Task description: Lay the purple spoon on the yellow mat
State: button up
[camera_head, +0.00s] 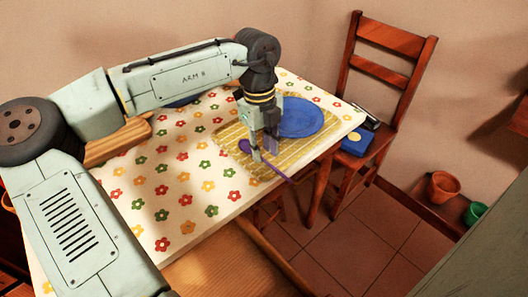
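The purple spoon (245,146) shows just below my gripper (263,157), its bowl to the left and its thin handle running down to the right past the mat's front edge. The yellow mat (233,132) is striped and lies near the table's front right edge, under and around the spoon in this view. My gripper points down over the mat, with its fingertips at the spoon's handle. I cannot tell whether the fingers are closed on the handle, or whether the spoon touches the mat.
A blue plate (302,117) covers the right part of the mat, close beside my gripper.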

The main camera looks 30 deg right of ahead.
notch_tip(320, 180, up, 10)
jog(key=shift+w+r, duration=0.25)
jog(key=shift+w, duration=0.15)
dwell(0.3)
